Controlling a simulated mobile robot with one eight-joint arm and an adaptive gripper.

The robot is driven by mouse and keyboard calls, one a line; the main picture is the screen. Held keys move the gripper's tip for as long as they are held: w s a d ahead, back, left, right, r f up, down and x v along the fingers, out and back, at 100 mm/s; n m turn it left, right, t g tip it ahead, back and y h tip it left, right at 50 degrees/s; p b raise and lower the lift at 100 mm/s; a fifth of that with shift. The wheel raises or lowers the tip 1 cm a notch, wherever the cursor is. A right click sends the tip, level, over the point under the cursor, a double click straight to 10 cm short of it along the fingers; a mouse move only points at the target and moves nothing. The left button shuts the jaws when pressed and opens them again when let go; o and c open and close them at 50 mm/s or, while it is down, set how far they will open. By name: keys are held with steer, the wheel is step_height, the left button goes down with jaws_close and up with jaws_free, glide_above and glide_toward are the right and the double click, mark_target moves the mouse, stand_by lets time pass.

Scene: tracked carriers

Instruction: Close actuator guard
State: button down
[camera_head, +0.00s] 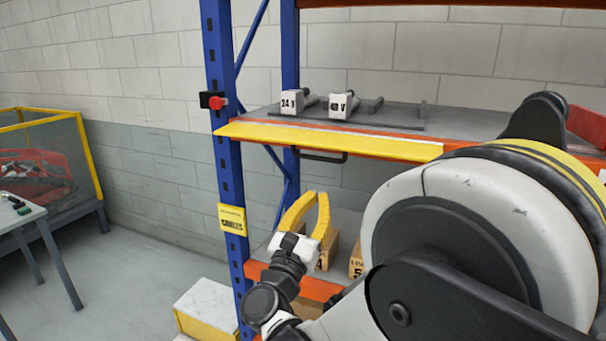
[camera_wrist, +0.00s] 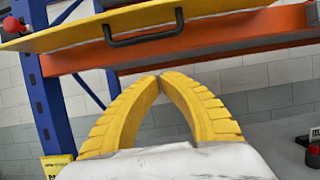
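A yellow panel (camera_head: 330,138), which appears to be the actuator guard, runs along the front of the upper shelf. It looks nearly flat, with a black handle (camera_head: 320,156) below its edge. In the wrist view, the panel (camera_wrist: 60,32) and handle (camera_wrist: 145,32) are at the top. My gripper (camera_head: 317,197) has yellow fingers and points up below and in front of the handle, apart from it. In the wrist view its fingertips (camera_wrist: 160,76) meet with nothing between them. Two pale blocks marked 24 V (camera_head: 292,101) and apparently 48 V (camera_head: 340,104) sit on rails behind the panel.
A blue upright (camera_head: 228,165) with a red button (camera_head: 217,103) stands left of the panel. The orange shelf beam (camera_head: 390,148) lies behind it. Boxes (camera_head: 328,252) sit on the lower shelf.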

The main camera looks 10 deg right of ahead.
steer(key=w+d+r, duration=0.3)
steer(key=w+r, duration=0.1)
steer(key=r, duration=0.1)
steer(key=shift+d+r+b, duration=0.25)
steer(key=shift+b, duration=0.1)
steer(key=shift+r, duration=0.1)
stand_by(0.4)
steer(key=shift+s+a+r+g+p, duration=0.2)
steer(key=shift+g+p, duration=0.1)
steer(key=shift+p, duration=0.45)
